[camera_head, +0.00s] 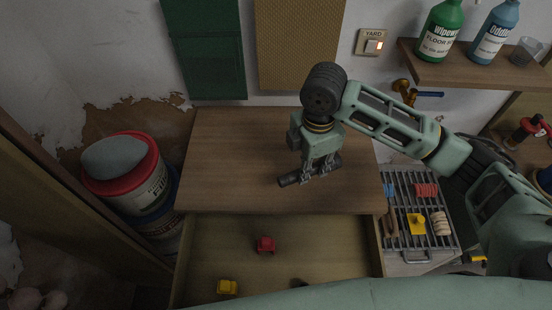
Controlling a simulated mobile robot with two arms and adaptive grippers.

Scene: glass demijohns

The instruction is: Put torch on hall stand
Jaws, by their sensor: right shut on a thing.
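The torch (289,181) is a dark cylinder, held low at the wooden top of the hall stand (235,160). My right gripper (318,172) is shut on the torch, with its fingers pointing down. The torch lies roughly level and sticks out to the left of the fingers. I cannot tell whether it touches the top. The part of the torch between the fingers is partly hidden. The stand's drawer (215,255) is open below the top. My left gripper is not in view.
The drawer holds a red toy car (265,244) and a yellow toy car (227,287). A bucket with a red rim (153,155) stands at left. A wire rack (442,239) with small items is at right. A shelf (470,74) carries bottles. The top's left half is clear.

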